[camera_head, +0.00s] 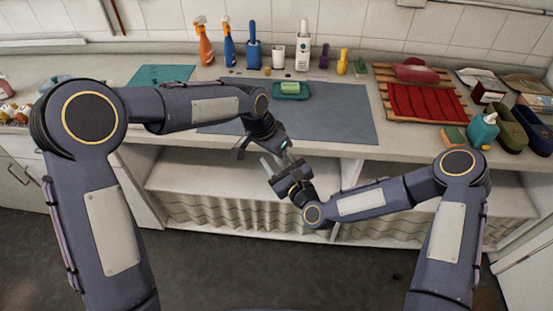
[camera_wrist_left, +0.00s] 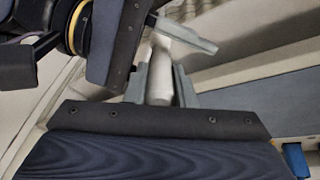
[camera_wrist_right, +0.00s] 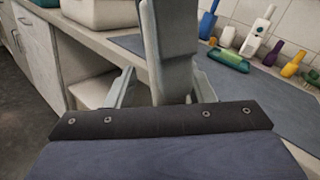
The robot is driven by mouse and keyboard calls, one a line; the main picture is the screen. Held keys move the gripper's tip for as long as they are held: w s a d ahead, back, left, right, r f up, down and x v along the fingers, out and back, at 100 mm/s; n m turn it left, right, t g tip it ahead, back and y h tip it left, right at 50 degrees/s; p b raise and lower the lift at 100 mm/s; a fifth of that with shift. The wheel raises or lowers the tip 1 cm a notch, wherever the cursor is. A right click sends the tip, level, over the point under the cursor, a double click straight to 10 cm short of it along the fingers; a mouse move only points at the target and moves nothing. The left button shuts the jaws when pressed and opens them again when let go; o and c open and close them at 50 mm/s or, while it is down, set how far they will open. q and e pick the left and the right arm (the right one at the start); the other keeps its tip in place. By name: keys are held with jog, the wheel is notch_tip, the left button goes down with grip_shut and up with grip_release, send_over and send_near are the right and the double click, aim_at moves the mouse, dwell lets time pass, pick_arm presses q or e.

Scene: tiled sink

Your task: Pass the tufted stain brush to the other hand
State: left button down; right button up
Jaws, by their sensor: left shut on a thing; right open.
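My left gripper (camera_head: 276,146) is shut on a pale, rounded thing, apparently the tufted stain brush (camera_wrist_left: 160,75), which stands between its fingers in the left wrist view. The brush's bristles cannot be made out. My right gripper (camera_head: 277,168) is open, close below the left one in front of the counter edge. In the right wrist view a grey, blocky shape rises between its fingers (camera_wrist_right: 165,92); I cannot tell whether it is brush or left finger. The grippers hide most of the brush in the head view.
A blue-grey mat (camera_head: 345,115) covers the middle counter, with a green tray (camera_head: 290,95) on it. Bottles, including an orange spray bottle (camera_head: 204,42), and small brushes stand along the wall. A red cloth (camera_head: 425,103) lies at right. An open shelf (camera_head: 200,180) is below the counter.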

jog(key=shift+c, duration=0.5)
jog(key=shift+s+a, duration=0.1)
jog(key=c, duration=0.9)
pick_arm(q)
jog(key=c, duration=1.5)
grip_release()
jog(key=shift+w+d, duration=0.1)
jog(key=shift+c, duration=0.2)
pick_arm(e)
grip_shut()
pick_arm(q)
jog(key=o, duration=0.4)
jog(key=shift+r, duration=0.1)
